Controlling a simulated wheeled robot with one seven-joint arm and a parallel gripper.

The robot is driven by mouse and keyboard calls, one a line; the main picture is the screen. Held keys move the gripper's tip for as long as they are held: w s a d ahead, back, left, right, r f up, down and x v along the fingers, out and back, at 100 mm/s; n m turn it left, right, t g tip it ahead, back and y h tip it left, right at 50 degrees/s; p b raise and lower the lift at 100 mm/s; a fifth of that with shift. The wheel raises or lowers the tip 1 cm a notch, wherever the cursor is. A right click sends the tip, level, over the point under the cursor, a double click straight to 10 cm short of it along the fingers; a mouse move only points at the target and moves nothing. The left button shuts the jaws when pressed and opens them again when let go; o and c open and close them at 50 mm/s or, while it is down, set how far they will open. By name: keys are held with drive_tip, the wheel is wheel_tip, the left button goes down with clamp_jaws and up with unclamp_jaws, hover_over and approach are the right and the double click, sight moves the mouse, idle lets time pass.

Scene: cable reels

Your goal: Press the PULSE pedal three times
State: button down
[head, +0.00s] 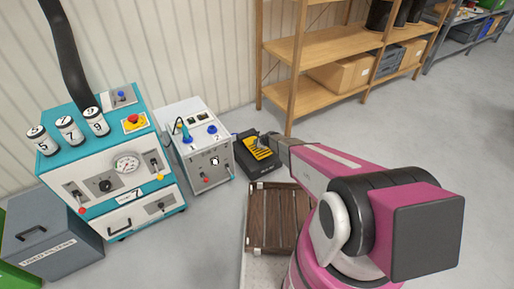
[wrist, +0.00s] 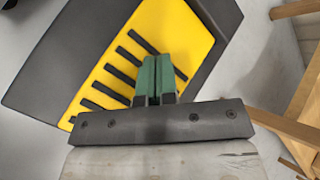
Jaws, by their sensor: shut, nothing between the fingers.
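The pedal is a dark box with a yellow, black-ribbed tread (head: 258,146) on the floor, right of the white control box. It fills much of the wrist view, where the yellow tread (wrist: 125,60) lies tilted across the picture. No PULSE label is readable. My gripper (wrist: 157,62) is shut and empty, its green fingertips together over the tread's lower right part. I cannot tell whether the tips touch the tread.
The white control box (head: 205,172) and a teal machine (head: 100,165) stand to the left. A wooden shelf (head: 325,45) is behind, with a leg close to the pedal. A brown slatted crate (head: 277,222) lies in front of the pedal. Grey floor (head: 440,120) is clear at right.

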drive_tip(key=shift+f, duration=0.1)
idle(0.5)
drive_tip(key=shift+f, duration=0.3)
drive_tip(key=shift+f, duration=1.25)
idle(1.4)
drive_tip(key=shift+r, duration=1.65)
drive_tip(key=shift+r, duration=2.55)
